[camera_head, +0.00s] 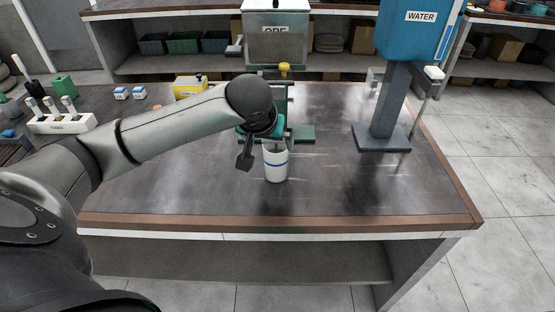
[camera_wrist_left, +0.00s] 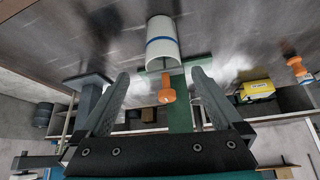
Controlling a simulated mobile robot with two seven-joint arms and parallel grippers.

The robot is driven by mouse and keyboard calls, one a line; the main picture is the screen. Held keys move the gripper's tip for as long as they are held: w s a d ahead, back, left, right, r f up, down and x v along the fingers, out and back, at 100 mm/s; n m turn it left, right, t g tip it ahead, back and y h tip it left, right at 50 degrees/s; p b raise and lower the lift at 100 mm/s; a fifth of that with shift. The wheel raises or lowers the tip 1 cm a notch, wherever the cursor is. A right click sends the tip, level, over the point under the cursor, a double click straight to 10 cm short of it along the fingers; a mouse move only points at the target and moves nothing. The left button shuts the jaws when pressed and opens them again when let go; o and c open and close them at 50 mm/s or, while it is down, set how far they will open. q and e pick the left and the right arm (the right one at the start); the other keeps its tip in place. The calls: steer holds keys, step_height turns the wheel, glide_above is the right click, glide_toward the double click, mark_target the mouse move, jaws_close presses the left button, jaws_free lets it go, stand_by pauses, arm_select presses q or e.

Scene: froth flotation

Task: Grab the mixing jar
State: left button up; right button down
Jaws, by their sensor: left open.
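The mixing jar is a white cup with a blue band (camera_head: 275,165), standing upright on the dark table. In the left wrist view the jar (camera_wrist_left: 162,48) lies beyond my fingertips, roughly centred between them. My left gripper (camera_head: 257,155) is open and empty, just left of the jar in the head view; the jar partly hides behind or beside a finger there. Both spread fingers show in the left wrist view (camera_wrist_left: 160,85), apart from the jar. My right gripper is not in view.
The blue WATER tank (camera_head: 415,38) stands on a grey post at right. A white rack (camera_head: 62,123) and yellow box (camera_head: 190,86) are at left. The table's front right is clear.

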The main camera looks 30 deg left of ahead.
mark_target(276, 157)
arm_select(q)
steer(key=shift+a+b+x, duration=0.2)
steer(key=shift+b+x, duration=1.65)
steer(key=shift+x, duration=5.75)
steer(key=shift+r, duration=0.15)
jaws_close()
steer(key=shift+r, duration=0.15)
